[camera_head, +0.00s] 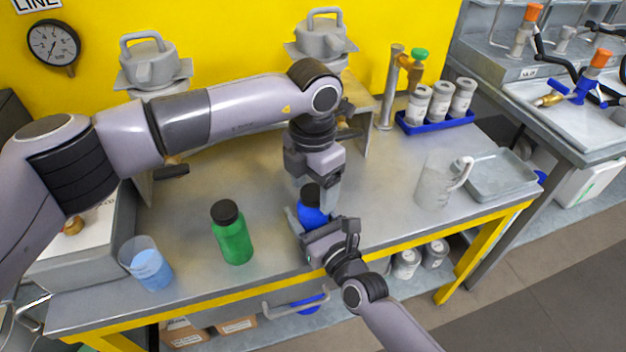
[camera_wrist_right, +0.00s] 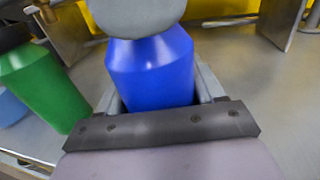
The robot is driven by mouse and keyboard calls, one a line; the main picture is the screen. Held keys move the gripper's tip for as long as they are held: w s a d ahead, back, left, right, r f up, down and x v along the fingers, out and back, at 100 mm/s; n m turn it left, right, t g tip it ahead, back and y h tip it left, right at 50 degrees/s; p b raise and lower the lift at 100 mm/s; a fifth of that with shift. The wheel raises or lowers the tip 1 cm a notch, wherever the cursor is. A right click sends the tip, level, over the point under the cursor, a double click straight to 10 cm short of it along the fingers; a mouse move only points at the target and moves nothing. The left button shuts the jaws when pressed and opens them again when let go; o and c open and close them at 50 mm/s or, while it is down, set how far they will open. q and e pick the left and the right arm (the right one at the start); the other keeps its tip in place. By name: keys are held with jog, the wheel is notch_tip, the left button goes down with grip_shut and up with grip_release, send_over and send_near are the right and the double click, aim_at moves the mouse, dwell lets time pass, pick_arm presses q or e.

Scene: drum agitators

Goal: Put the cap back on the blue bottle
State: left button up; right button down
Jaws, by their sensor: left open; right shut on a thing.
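The blue bottle (camera_head: 312,215) stands upright near the front of the metal table and also shows in the right wrist view (camera_wrist_right: 150,72). A black cap (camera_head: 311,192) sits at the bottle's top in the head view; how firmly it is seated I cannot tell. My left gripper (camera_head: 316,196) points down from above, open, with its fingers around the cap. My right gripper (camera_head: 308,232) is shut on the blue bottle's body from the front. In the right wrist view a grey part hides the bottle's neck and cap.
A green bottle (camera_head: 232,238) with a black cap and a beaker of blue liquid (camera_head: 152,268) stand to the left. A clear jug (camera_head: 437,184) and a metal tray (camera_head: 497,178) are on the right. A blue tray (camera_head: 437,126) holds white jars at the back.

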pick_arm(q)
jog(key=c, duration=1.1)
jog(key=o, duration=1.2)
jog(key=shift+o, duration=0.2)
notch_tip(320, 180, up, 12)
pick_arm(e)
jog(key=shift+c, duration=0.3)
grip_release()
